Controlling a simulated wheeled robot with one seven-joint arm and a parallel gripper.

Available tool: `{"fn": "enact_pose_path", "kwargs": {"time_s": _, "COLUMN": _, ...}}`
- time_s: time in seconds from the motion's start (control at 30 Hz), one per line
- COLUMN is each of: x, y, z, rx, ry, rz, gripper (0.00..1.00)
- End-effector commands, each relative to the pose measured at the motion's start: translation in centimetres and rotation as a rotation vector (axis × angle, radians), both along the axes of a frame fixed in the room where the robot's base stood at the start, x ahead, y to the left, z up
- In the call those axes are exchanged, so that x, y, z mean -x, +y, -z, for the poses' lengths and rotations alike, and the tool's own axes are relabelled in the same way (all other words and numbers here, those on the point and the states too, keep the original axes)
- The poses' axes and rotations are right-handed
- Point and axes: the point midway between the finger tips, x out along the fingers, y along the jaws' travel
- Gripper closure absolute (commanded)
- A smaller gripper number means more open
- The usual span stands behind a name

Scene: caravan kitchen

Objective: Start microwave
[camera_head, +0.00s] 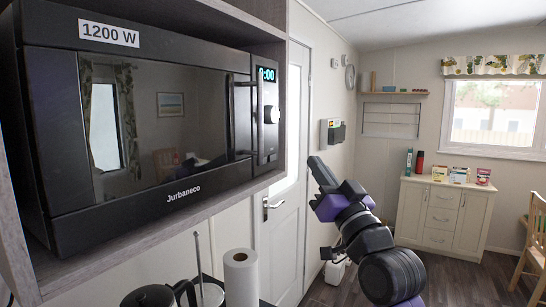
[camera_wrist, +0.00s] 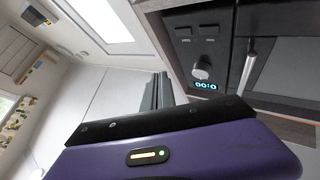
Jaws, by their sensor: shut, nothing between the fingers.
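The black microwave (camera_head: 150,125) sits in a shelf box at the left of the head view, its door shut. Its narrow control panel (camera_head: 268,115) has a lit display (camera_head: 268,75) that seems to read 0:00 and a pale round knob (camera_head: 271,115). In the wrist view, the panel appears rotated, with the display (camera_wrist: 206,86), the knob (camera_wrist: 201,70) and two dark buttons (camera_wrist: 207,40). The door handle (camera_head: 243,118) is a vertical bar beside the panel. My gripper (camera_head: 318,170) is shut and empty, apart from the microwave, to the right of and below its panel.
A grey shelf edge (camera_head: 150,240) runs under the microwave. A kettle (camera_head: 158,295) and a paper roll (camera_head: 241,277) stand below it. A white door (camera_head: 285,215) is behind my arm. A cream cabinet (camera_head: 440,215) stands at the far right, with open floor before it.

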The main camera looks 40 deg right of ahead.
Motion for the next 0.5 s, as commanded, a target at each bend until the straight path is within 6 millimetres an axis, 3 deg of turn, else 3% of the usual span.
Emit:
{"fn": "enact_pose_path", "kwargs": {"time_s": 0.2, "x": -2.9, "y": 1.1, "z": -0.2, "rx": 0.001, "ry": 0.000, "rz": -0.003, "gripper": 1.00}}
{"fn": "enact_pose_path", "kwargs": {"time_s": 0.5, "x": -5.8, "y": 2.2, "z": -0.1, "rx": 0.000, "ry": -0.001, "rz": -0.002, "gripper": 1.00}}
